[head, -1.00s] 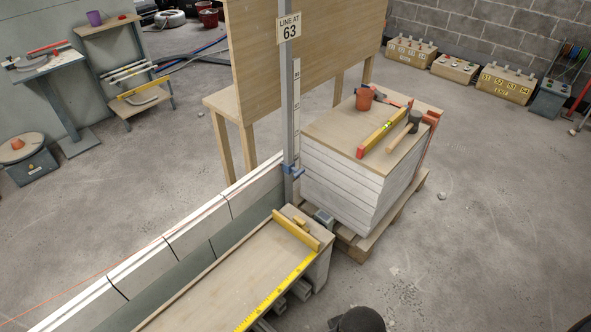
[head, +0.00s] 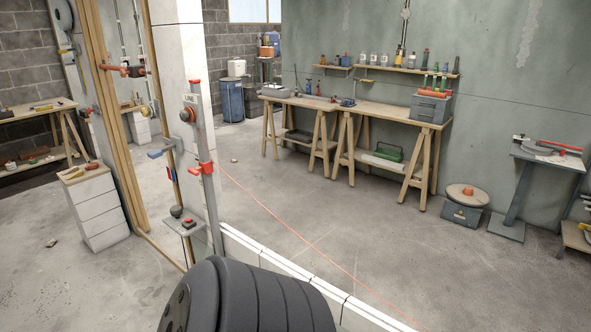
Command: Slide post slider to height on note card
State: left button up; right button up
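A thin orange line (head: 312,246) starts near this slider and runs down to the right above the wall. A blue clamp-like piece (head: 160,152) sits just left of the post; I cannot tell what it is fixed to. The note card is out of view now. Neither gripper is in view.
A dark ribbed part of mine covers the bottom centre. A white block wall (head: 285,268) runs to the lower right. Workbenches (head: 375,108) stand along the back wall. A white drawer cabinet (head: 97,207) stands at left. The floor (head: 330,215) in the middle is clear.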

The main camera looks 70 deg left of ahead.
aim_at(207, 168)
jog(key=u, duration=3.05)
